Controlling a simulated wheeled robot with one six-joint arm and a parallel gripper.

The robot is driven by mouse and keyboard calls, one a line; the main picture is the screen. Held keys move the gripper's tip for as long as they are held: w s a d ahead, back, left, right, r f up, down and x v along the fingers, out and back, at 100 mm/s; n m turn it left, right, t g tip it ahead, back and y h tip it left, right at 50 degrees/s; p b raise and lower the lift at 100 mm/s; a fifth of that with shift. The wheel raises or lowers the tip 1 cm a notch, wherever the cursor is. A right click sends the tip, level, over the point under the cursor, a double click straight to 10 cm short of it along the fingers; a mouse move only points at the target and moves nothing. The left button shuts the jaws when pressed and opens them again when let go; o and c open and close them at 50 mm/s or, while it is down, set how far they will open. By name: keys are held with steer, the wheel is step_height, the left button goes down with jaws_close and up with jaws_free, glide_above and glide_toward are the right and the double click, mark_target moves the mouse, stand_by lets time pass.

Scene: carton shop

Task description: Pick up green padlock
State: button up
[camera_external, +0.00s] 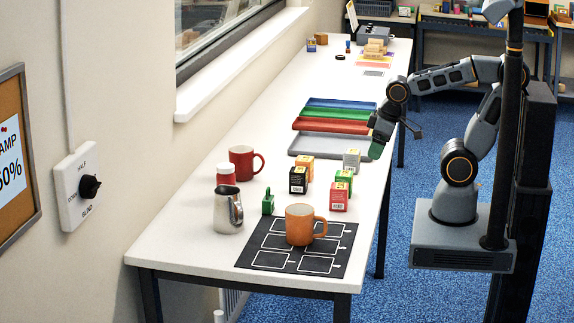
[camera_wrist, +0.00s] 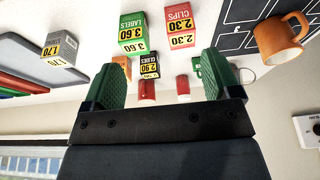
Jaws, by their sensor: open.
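The green padlock (camera_external: 268,201) stands on the white table, left of the black mat and just right of the metal pitcher. In the wrist view, a small green piece (camera_wrist: 196,68) shows beside the right finger; it seems to be the padlock, mostly hidden by that finger. My gripper (camera_external: 380,138) is up near the table's right edge, beyond the small boxes and well away from the padlock. In the wrist view my gripper (camera_wrist: 163,78) has its green fingers wide apart, with nothing held between them.
An orange mug (camera_external: 300,224) stands on the black mat (camera_external: 258,258). Several small boxes, including a black box (camera_external: 298,180) and red box (camera_external: 339,196), stand between padlock and gripper.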

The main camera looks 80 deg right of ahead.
steer(key=m+t+y+b, duration=0.2)
steer(key=m+t+b, duration=1)
steer(key=m, duration=1.9)
glide_toward(273, 200)
steer(key=a+r+g+b, duration=0.1)
steer(key=s+r+b, duration=0.1)
steer(key=s+a+r+g+b, duration=0.1)
steer(key=r, duration=0.1)
steer(key=shift+s+a+r+g, duration=0.1)
steer(key=shift+s+a+g, duration=0.1)
steer(key=shift+a+g, duration=0.1)
steer(key=m, duration=0.2)
steer(key=f+m+h+b, duration=0.1)
steer(key=shift+w+d+m, duration=0.25)
steer(key=shift+m, duration=0.05)
steer(key=shift+w+d+f+m+h+b, duration=0.1)
steer(key=shift+w+f+m+h+b, duration=0.1)
steer(key=shift+m+h+b, duration=0.15)
steer(key=shift+m, duration=0.35)
steer(key=b+x, duration=0.2)
steer(key=x, duration=0.5)
steer(key=shift+w+d, duration=0.1)
steer(key=shift+w, duration=0.2)
steer(key=shift+r+b+x, duration=0.15)
steer(key=shift+b+x, duration=0.15)
steer(key=shift+x, duration=1.2)
steer(key=shift+r+b+x, duration=0.1)
steer(key=shift+b+x, duration=0.2)
steer(key=shift+x, duration=1.2)
steer(key=shift+w, duration=0.1)
